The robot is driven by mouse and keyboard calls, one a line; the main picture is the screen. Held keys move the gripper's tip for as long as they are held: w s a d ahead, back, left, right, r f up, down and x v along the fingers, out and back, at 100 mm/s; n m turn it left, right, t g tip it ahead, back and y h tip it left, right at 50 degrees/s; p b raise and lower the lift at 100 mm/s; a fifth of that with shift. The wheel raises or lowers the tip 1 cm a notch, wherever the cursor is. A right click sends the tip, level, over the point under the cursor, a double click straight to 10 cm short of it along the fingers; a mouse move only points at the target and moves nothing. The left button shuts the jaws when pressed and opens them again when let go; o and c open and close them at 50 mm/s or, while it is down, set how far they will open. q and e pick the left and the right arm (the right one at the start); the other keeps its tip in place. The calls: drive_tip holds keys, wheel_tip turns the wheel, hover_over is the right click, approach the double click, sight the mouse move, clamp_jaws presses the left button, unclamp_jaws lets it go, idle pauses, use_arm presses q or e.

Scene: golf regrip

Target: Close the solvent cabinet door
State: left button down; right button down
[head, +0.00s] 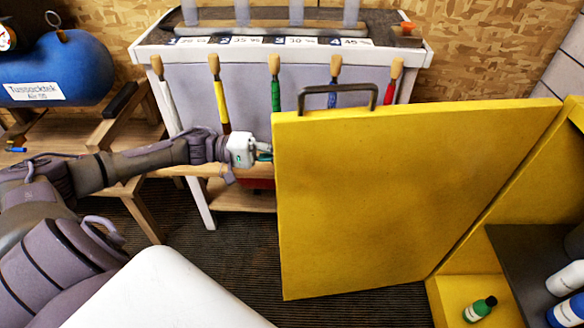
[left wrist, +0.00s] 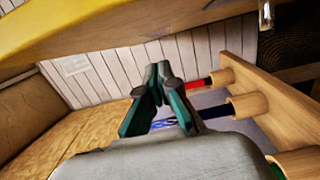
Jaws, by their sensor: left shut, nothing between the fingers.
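The yellow solvent cabinet door (head: 400,195) stands wide open in the head view, hinged on its right side to the yellow cabinet (head: 520,215). A dark grey bar handle (head: 340,88) rises behind its top edge. My left gripper (head: 266,154) is at the door's free left edge, its fingertips partly hidden there; I cannot tell whether they touch it. In the left wrist view my left gripper (left wrist: 163,84) has its fingers together and empty, and a yellow surface, likely the door (left wrist: 60,25), crosses the upper left. My right gripper is not in view.
A white rack (head: 185,80) with several coloured-grip clubs stands behind the door. A blue air tank (head: 62,65) is at the far left on a wooden bench (head: 110,130). Dark floor (head: 245,240) shows left of the door.

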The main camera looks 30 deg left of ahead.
sight(291, 169)
use_arm(q)
drive_tip(key=shift+s+d, duration=0.65)
drive_tip(key=shift+d, duration=0.25)
drive_tip(key=shift+s+d, duration=0.65)
drive_tip(key=shift+d, duration=0.2)
drive_tip(key=shift+s+p, duration=0.1)
drive_tip(key=shift+p, duration=0.2)
